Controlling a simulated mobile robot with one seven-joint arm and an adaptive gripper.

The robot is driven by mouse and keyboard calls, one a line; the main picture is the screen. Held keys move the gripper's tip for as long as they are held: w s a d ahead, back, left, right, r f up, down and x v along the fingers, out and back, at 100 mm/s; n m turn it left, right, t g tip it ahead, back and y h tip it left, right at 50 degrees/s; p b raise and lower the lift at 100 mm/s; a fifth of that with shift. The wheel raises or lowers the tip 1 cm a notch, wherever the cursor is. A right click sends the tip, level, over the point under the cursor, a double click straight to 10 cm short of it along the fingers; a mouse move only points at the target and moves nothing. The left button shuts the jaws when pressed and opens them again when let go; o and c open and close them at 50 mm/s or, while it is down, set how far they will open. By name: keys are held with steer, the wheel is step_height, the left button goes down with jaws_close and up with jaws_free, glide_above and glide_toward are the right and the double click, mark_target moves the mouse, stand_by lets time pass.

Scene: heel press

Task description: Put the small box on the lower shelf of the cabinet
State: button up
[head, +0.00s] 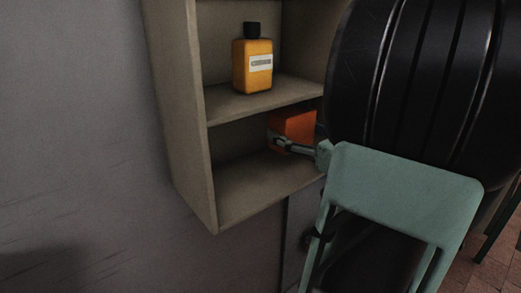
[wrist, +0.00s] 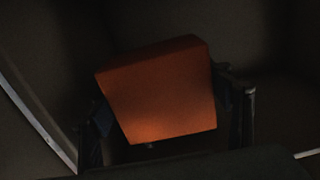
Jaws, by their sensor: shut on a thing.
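The small box (head: 294,124) is orange-red and is inside the lower compartment of the cabinet (head: 180,110) in the head view. In the wrist view the box (wrist: 162,92) sits tilted between the two fingers of my gripper (wrist: 168,118). My gripper, also in the head view (head: 290,146), is shut on the box. The lower shelf (head: 250,190) is bare on its left and front. I cannot tell whether the box touches the shelf. My arm hides the right side of the box and part of the compartment.
An orange bottle (head: 253,66) with a black cap and a white label stands on the upper shelf (head: 262,96). The cabinet's left side wall and the shelf board above bound the lower compartment. A grey wall (head: 80,120) is at the left.

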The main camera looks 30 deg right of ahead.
steer(key=w, duration=0.3)
steer(key=shift+a, duration=0.15)
steer(key=shift+s+f+b, duration=0.1)
steer(key=shift+f+b, duration=0.2)
steer(key=shift+f, duration=0.3)
steer(key=shift+f+b, duration=0.9)
steer(key=shift+f, duration=2)
steer(key=shift+f, duration=0.2)
steer(key=o, duration=0.9)
steer(key=shift+c, duration=0.2)
